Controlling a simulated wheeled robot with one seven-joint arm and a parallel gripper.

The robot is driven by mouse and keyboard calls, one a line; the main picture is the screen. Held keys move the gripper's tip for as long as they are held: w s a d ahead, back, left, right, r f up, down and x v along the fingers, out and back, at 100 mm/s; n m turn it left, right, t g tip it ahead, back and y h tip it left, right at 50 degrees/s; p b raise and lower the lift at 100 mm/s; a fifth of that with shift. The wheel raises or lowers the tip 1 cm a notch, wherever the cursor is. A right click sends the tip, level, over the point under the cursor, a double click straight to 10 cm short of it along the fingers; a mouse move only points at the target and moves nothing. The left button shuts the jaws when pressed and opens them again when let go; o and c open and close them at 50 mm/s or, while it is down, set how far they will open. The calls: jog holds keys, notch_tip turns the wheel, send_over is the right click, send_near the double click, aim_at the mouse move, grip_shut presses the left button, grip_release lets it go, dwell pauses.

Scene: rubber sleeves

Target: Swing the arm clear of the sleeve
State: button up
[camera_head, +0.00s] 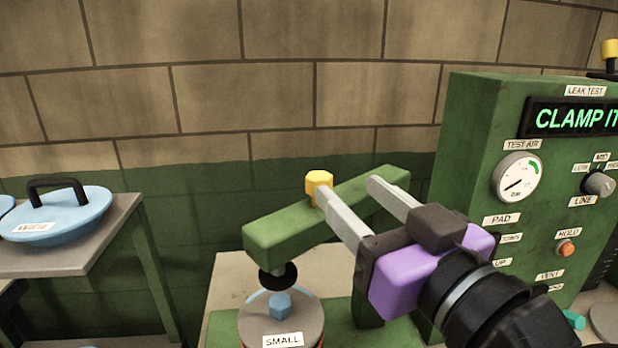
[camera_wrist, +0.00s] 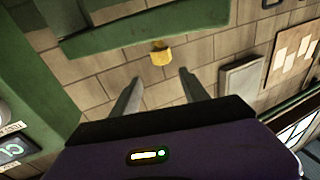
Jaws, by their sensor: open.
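The swing arm is a green bar (camera_head: 285,222) on the bench, with a yellow knob (camera_head: 319,180) on top. A dark round pad (camera_head: 278,276) hangs from its near left end, over a grey disc labelled SMALL (camera_head: 262,322) with a blue block on it. Pad and block look very close; I cannot tell if they touch. The sleeve below is almost wholly hidden. My gripper (camera_head: 345,187), purple with grey fingers, is open over the bar. In the wrist view the knob (camera_wrist: 161,56) appears just beyond and between the fingertips (camera_wrist: 160,76), with the bar (camera_wrist: 150,28) behind it.
A green leak test cabinet (camera_head: 470,150) stands on the right; its display (camera_head: 575,118) reads "CLAMP IT". A blue lid labelled WIDE (camera_head: 60,222) lies on a grey side table (camera_head: 110,240) at left. A gap separates table and bench. A brick wall stands behind.

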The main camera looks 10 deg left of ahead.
aim_at(342, 193)
jog(key=shift+g, duration=0.4)
jog(key=x, duration=0.2)
jog(key=f+p+x, duration=0.1)
jog(key=x, duration=0.2)
jog(key=f+x, duration=0.1)
jog(key=x, duration=0.2)
jog(key=shift+s+a, duration=0.15)
jog(key=shift+a, duration=0.05)
grip_shut()
dwell(0.9)
